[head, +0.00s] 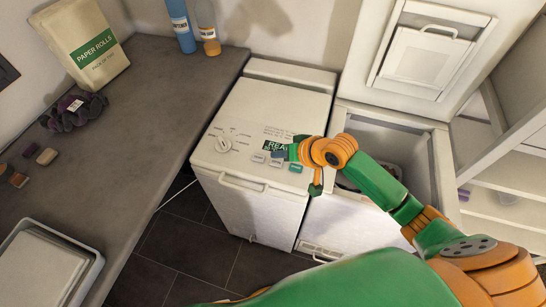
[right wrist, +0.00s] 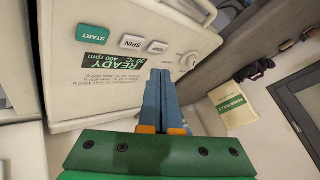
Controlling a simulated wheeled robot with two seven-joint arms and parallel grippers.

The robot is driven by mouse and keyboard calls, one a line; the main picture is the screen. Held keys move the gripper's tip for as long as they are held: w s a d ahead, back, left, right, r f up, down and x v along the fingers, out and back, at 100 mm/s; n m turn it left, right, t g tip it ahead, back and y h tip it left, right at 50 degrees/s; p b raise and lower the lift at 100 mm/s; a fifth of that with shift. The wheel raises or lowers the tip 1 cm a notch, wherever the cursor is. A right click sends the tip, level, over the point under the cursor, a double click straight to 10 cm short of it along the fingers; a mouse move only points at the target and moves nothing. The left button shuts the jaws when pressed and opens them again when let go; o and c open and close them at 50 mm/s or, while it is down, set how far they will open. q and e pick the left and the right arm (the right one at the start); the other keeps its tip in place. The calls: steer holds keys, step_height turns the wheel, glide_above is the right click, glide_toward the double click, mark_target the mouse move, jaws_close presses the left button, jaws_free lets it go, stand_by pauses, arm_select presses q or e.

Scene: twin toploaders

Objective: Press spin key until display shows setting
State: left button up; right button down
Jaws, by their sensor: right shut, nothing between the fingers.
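The left toploader (head: 262,110) has its lid shut. Its display (right wrist: 118,65) reads READY, 30 °C, 400 rpm in the right wrist view. The spin key (right wrist: 132,42) is the middle of three keys, beside the green START key (right wrist: 95,33) and another pale key (right wrist: 158,47) whose label is hard to read. My right gripper (right wrist: 161,74) is shut and empty. Its fingertips hover over the panel by the display, apart from the spin key as far as I can tell. In the head view the right gripper (head: 280,152) partly covers the display. My left gripper is out of view.
A dial (head: 224,144) sits left of the keys. The right toploader (head: 440,165) stands open, its lid (head: 430,55) raised. A grey counter (head: 150,110) at left holds a paper rolls bag (head: 85,45), a blue bottle (head: 181,27), an orange-labelled bottle (head: 209,42) and a tray (head: 85,268).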

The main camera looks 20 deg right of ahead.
mark_target(279, 165)
steer(key=shift+m+t, duration=0.3)
steer(key=shift+m, duration=0.2)
steer(key=w+r, duration=0.2)
steer(key=r, duration=0.1)
steer(key=shift+w+d+r, duration=0.15)
steer(key=shift+w+d, duration=0.2)
steer(key=shift+d, duration=0.05)
step_height(279, 165, down, 8)
steer(key=b, duration=0.6)
steer(key=shift+f+b, duration=0.35)
steer(key=shift+f, duration=0.15)
stand_by(0.7)
steer(key=shift+f, duration=0.35)
